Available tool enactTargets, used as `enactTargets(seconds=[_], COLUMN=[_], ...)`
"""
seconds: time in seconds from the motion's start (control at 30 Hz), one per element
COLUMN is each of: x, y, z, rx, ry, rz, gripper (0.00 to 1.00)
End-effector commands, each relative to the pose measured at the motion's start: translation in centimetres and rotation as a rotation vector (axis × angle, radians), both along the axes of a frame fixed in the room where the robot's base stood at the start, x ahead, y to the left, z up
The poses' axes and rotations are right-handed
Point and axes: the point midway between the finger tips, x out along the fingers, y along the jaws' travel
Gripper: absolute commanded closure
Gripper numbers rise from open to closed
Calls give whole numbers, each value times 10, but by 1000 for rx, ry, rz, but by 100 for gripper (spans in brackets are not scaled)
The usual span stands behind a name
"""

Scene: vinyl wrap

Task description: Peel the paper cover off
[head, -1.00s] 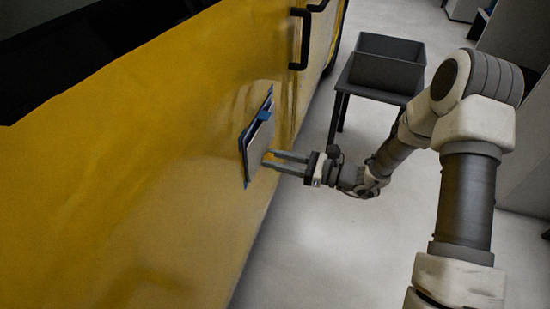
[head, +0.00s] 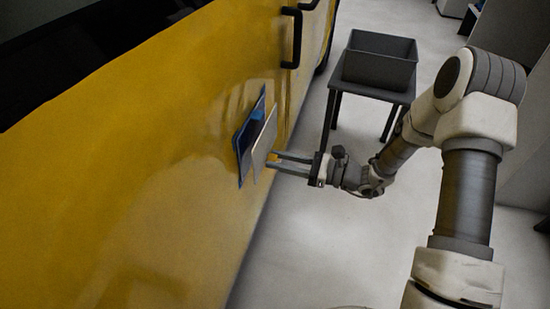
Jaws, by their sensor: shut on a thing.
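A blue vinyl piece (head: 244,135) is on the yellow vehicle's side, left of my gripper. A pale paper cover (head: 263,147) stands out from the blue piece at an angle, with a gap between them on the right. Whether their edges still touch lower down is hard to tell. My gripper (head: 272,160) is shut on the paper cover at its right side. The fingertips are partly hidden by the cover.
The yellow vehicle side (head: 150,170) fills the left, with a dark door handle (head: 292,38) above the vinyl. A grey open bin (head: 380,62) stands on a dark table (head: 376,93) at the back. The pale floor (head: 310,240) in front is clear.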

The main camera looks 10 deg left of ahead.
Motion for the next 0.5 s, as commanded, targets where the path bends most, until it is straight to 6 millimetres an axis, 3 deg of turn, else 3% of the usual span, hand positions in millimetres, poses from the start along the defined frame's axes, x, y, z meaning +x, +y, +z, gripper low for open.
enactTargets(seconds=[0.5], x=[-2], y=[-26], z=[1], rx=[1], ry=[1], rz=[-1], gripper=[100])
